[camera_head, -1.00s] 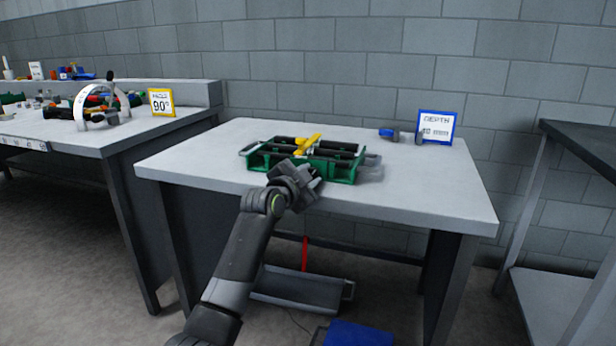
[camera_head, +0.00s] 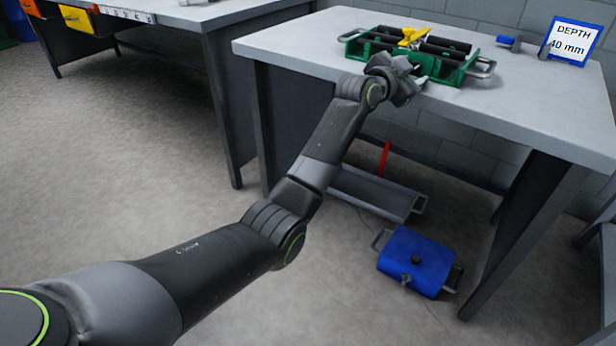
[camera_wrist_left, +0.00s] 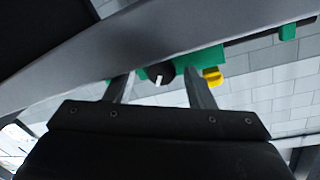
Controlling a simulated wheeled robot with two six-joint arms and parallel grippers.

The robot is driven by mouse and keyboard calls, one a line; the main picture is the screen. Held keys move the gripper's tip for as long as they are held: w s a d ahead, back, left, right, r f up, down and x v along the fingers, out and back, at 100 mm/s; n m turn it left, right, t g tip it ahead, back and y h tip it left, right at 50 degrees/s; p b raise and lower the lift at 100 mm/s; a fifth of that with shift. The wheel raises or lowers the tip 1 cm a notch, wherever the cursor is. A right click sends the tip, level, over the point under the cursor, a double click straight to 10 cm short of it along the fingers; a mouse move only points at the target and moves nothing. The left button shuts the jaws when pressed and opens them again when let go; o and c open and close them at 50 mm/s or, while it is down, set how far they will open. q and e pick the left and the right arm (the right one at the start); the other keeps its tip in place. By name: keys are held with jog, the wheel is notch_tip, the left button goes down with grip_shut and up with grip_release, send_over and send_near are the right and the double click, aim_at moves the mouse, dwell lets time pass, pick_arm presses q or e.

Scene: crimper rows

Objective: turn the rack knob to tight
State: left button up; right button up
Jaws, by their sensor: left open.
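The green rack (camera_head: 447,73) stands near the front of the grey table, with black rods and a yellow part (camera_head: 413,36) across it. My left gripper (camera_head: 414,86) is at the rack's front side and hides part of it. In the left wrist view, a black knob (camera_wrist_left: 160,73) with a white mark sits on the green rack (camera_wrist_left: 207,56). It shows between the two open fingers; I cannot tell whether they touch it. A yellow part (camera_wrist_left: 212,76) shows right of the fingers. The knob is hidden in the head view. My right gripper is not in view.
A sign reading "DEPTH 40 mm" (camera_head: 571,42) and a small blue item (camera_head: 508,42) stand at the table's back right. Below are a grey tray (camera_head: 370,193) with a red upright part (camera_head: 385,158) and a blue box (camera_head: 425,258). Floor at left is clear.

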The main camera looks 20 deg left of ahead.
pick_arm(q)
jog(key=n+b, duration=0.1)
jog(key=n, duration=0.2)
jog(key=shift+f+b, duration=0.15)
jog(key=shift+b, duration=0.2)
jog(key=shift+a+n, duration=0.1)
jog(key=shift+n, duration=0.3)
jog(key=f+p+v, duration=0.1)
jog(key=p+v, duration=0.4)
jog(key=v, duration=1.2)
jog(key=s+a+f+n+g+y+p, duration=0.1)
jog(key=a+f+n+g+y+p, duration=0.1)
jog(key=a+f+p, duration=0.3)
jog(key=s+a+f+n+g+y+p, duration=0.2)
jog(key=a+f+p, duration=0.3)
jog(key=f+p, duration=0.8)
jog(key=shift+s+a+f+n+g+y, duration=0.35)
jog(key=shift+f+n+y, duration=0.45)
jog(key=shift+f, duration=0.5)
jog(key=shift+w, duration=0.1)
